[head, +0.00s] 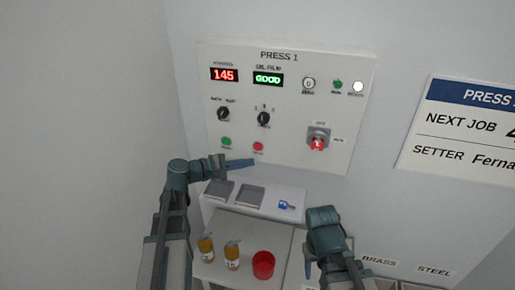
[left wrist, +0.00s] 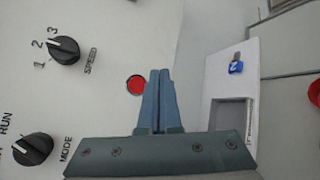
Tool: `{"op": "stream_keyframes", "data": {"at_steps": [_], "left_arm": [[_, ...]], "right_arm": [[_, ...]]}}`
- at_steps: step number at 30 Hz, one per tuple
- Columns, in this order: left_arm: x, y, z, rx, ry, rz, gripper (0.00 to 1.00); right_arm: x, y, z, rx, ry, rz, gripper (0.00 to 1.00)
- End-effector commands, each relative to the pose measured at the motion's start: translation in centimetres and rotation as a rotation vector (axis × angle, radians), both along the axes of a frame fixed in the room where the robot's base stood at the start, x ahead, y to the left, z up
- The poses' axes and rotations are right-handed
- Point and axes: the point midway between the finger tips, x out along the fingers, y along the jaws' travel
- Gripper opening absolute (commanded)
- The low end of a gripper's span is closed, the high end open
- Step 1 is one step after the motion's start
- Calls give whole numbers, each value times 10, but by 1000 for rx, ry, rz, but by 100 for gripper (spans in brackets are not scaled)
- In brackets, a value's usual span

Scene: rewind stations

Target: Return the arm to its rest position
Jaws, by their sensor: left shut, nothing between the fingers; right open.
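My left gripper (head: 238,164) is in front of the lower part of the PRESS 1 panel (head: 290,75), close to the green button (head: 227,141) and red button (head: 258,146). In the left wrist view its two fingers (left wrist: 158,90) are together, with nothing between them. The red button also shows just beside the fingertips (left wrist: 135,85); I cannot tell whether they touch. My right gripper (head: 310,258) is low at the right of the shelf, empty and apart from the panel. Its fingers are partly hidden.
The display reads 145 and another reads GOOD. A red-handled switch (head: 317,143) is at the panel's lower right. A blue key-like item (head: 286,205) lies on the white ledge (head: 268,192). Below stand two amber bottles (head: 206,247) (head: 232,254) and a red cup (head: 263,264).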

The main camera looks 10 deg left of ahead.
Motion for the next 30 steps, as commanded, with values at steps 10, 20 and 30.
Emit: {"op": "stream_keyframes", "data": {"at_steps": [10, 20, 30], "left_arm": [[-2, -7, -7, 21, 3, -17, 0], [-80, -128, -145, 568, 26, -490, 0], [-198, -160, -272, 1305, -6, -1195, 0]], "right_arm": [[0, 0, -3, 0, 0, 0, 50], [0, 0, -51, -1, 0, 5, 50], [0, 0, -105, -3, 0, 12, 50]]}}
